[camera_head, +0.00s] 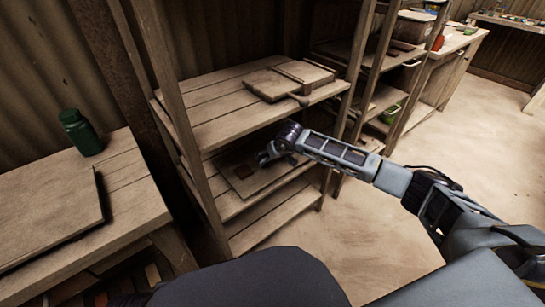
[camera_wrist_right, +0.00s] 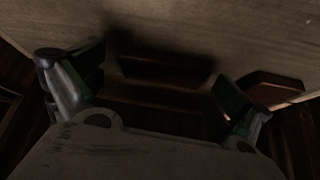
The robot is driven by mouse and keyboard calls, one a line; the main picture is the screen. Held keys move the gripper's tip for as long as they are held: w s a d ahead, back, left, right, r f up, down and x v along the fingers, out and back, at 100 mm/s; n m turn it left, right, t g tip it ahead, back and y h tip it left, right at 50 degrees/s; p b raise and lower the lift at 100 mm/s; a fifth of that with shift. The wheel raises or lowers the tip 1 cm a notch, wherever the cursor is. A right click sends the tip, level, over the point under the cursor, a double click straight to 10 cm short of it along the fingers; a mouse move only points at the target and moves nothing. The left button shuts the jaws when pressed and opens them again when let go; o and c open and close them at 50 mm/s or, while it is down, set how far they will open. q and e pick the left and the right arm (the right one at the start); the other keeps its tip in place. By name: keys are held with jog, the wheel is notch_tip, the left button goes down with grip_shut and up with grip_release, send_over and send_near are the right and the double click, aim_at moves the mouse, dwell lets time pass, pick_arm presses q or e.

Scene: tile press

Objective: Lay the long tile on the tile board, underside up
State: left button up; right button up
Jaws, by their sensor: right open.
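In the head view, a flat tile board (camera_head: 270,182) lies on the middle shelf of the wooden rack. A small brown tile (camera_head: 243,171) lies on it. My right gripper (camera_head: 266,157) is over the board's back right part, just to the right of that tile. In the right wrist view my right gripper (camera_wrist_right: 160,82) is open. A long dark reddish-brown tile (camera_wrist_right: 160,68) shows between its fingers, with no finger seen closed on it. A second reddish tile (camera_wrist_right: 272,88) shows beyond the right finger. Shadow hides which face is up. My left gripper is out of view.
The upper shelf (camera_head: 225,107) hangs over my right gripper and carries a wooden board with a bar (camera_head: 290,82). Rack posts (camera_head: 352,70) stand on both sides. A table with a green bottle (camera_head: 80,132) is at the left. Open floor lies at the right.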

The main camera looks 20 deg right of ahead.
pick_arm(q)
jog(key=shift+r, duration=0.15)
pick_arm(e)
jog(key=shift+r, duration=0.1)
jog(key=shift+s+r, duration=0.1)
jog(key=shift+r, duration=0.05)
jog(key=shift+s+d+r+p, duration=0.15)
jog(key=shift+s+r+p, duration=0.2)
jog(key=shift+r, duration=0.25)
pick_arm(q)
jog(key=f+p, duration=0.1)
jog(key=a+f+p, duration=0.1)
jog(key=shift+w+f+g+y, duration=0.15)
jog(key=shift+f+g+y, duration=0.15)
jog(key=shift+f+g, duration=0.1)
pick_arm(e)
jog(key=a+v, duration=0.1)
jog(key=v, duration=0.9)
jog(key=shift+s+d, duration=0.15)
jog(key=shift+d, duration=0.25)
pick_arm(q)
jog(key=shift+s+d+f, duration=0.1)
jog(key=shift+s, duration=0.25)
